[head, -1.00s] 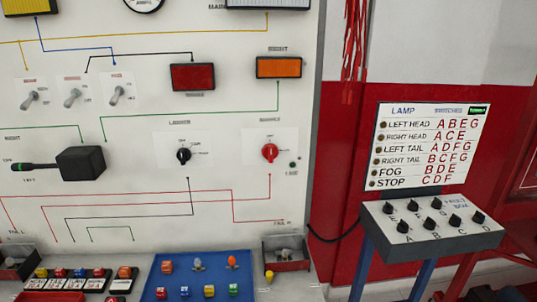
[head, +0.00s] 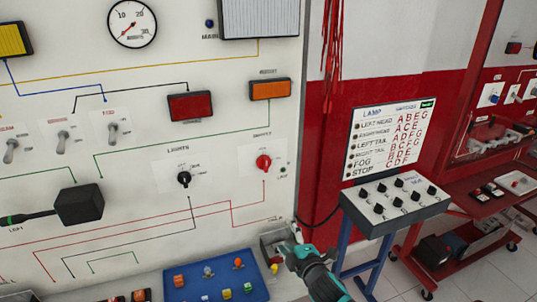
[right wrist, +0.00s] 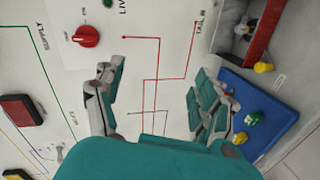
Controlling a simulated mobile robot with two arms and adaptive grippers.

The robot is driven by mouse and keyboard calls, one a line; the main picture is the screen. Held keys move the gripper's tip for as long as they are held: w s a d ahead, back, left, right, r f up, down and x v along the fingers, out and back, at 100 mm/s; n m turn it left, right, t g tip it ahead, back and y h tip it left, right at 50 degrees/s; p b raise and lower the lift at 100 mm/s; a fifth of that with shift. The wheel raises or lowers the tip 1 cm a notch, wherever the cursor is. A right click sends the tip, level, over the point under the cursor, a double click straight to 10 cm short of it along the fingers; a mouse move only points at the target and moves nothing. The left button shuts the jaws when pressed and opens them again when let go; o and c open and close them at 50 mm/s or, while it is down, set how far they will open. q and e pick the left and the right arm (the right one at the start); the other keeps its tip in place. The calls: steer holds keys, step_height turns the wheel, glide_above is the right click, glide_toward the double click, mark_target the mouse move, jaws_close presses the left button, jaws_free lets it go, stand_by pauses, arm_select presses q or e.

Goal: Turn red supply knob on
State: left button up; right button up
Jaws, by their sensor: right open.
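The red supply knob (head: 264,162) sits on a white plate at the right side of the white panel, with a small green lamp (head: 283,170) beside it. In the right wrist view the red knob (right wrist: 86,37) is at the upper left, past the fingers. My right gripper (head: 290,245) is low at the panel's right edge, below the knob and apart from it. In the right wrist view my right gripper (right wrist: 155,95) has its fingers spread with nothing between them. My left gripper does not show.
A black lights knob (head: 184,179) is left of the red knob. A blue tray (head: 205,288) of coloured parts lies below the panel. A grey switch box (head: 395,205) on a stand is to the right. The space in front of the red knob looks clear.

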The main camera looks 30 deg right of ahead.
step_height(320, 180, up, 12)
steer(key=w+n+t+p, duration=0.1)
steer(key=n+t, duration=0.1)
steer(key=p, duration=0.4)
glide_toward(267, 167)
steer(key=shift+n+t, duration=0.3)
steer(key=x, duration=0.8)
steer(key=shift+f, duration=0.1)
steer(key=shift+w+d+f, duration=0.1)
steer(key=shift+w, duration=0.5)
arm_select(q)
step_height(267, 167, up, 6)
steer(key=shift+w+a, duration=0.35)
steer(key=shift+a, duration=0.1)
arm_select(e)
steer(key=shift+c, duration=0.3)
steer(key=c, duration=1.1)
